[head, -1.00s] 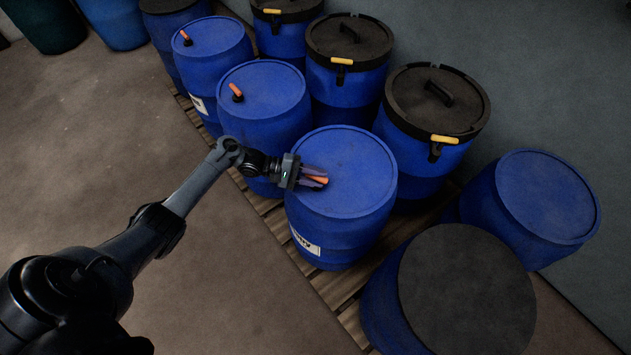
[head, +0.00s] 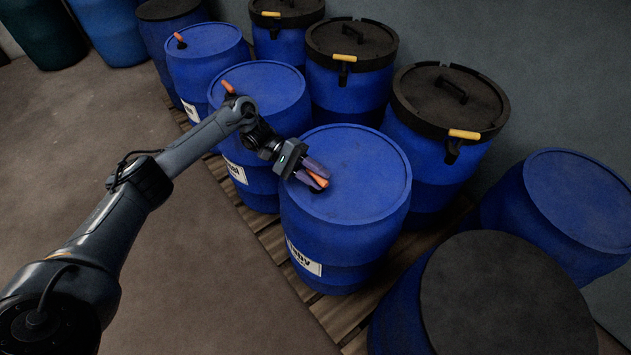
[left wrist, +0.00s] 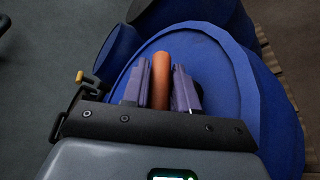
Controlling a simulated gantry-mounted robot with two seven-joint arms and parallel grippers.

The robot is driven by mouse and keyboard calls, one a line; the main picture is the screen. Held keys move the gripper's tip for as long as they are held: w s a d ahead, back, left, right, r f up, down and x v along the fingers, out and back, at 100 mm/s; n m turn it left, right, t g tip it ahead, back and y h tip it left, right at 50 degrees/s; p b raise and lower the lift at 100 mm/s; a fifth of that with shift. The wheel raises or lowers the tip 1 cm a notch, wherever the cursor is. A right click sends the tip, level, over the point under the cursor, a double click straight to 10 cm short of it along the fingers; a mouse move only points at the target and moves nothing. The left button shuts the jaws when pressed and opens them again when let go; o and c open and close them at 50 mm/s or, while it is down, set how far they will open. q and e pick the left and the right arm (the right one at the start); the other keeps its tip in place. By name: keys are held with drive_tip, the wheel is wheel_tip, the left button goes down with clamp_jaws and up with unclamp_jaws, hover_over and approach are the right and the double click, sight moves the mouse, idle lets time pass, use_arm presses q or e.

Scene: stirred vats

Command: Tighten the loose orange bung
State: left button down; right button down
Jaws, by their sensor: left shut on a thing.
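The orange bung (head: 319,181) is on the lid of a blue barrel (head: 358,165) in the middle of the head view, near the lid's left edge. My left gripper (head: 313,175) reaches in from the left and is shut on the bung's handle. In the left wrist view the orange bung (left wrist: 161,78) stands between the two purple-grey fingers (left wrist: 161,88), which press on it from both sides. The bung's base is hidden by the fingers. My right gripper is not in view.
Two more blue barrels (head: 262,88) (head: 205,42) with orange bungs stand behind to the left. Barrels with black lids and yellow latches (head: 450,95) stand behind. A black-topped barrel (head: 508,295) stands in front right. A wooden pallet (head: 262,235) lies below; the left floor is clear.

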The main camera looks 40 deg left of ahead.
sight(308, 170)
use_arm(q)
drive_tip(key=shift+d+r, duration=0.1)
idle(0.4)
drive_tip(key=c, duration=1.2)
unclamp_jaws()
drive_tip(key=shift+o, duration=1.2)
drive_tip(key=shift+d, duration=0.1)
drive_tip(key=shift+a, duration=0.25)
drive_tip(key=shift+b+v, duration=0.5)
drive_tip(key=shift+v, duration=0.8)
drive_tip(key=b+v, duration=0.1)
drive_tip(key=v, duration=0.1)
drive_tip(key=shift+a, duration=0.3)
drive_tip(key=shift+b+v, duration=0.95)
drive_tip(key=shift+v, duration=0.3)
drive_tip(key=shift+b+v, duration=0.45)
drive_tip(key=shift+v, duration=0.85)
